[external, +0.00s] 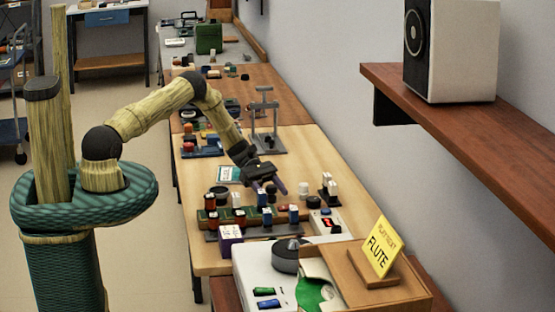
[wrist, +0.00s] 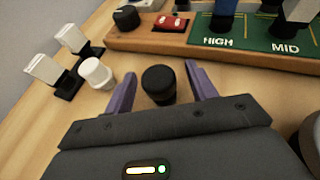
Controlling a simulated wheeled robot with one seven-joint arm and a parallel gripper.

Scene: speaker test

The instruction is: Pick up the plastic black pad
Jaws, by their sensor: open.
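A short black round piece (wrist: 158,84), which looks like the plastic black pad, stands on the wooden table. In the wrist view it lies between the two purple fingers of my gripper (wrist: 157,76), with clear space on both sides. My gripper is open and holds nothing. In the external view my gripper (external: 269,185) is low over the table, pointing down, and partly hides the spot around the black piece. I cannot tell the exact height of the fingertips above the table.
A white round piece (wrist: 97,73) stands left of the left finger, beside two white-and-black switches (wrist: 73,38). A wooden-edged board (wrist: 180,43) marked HIGH and MID, with a red switch (wrist: 171,23) and black knob (wrist: 127,18), lies beyond. A grey stand (external: 265,140) rises behind my gripper.

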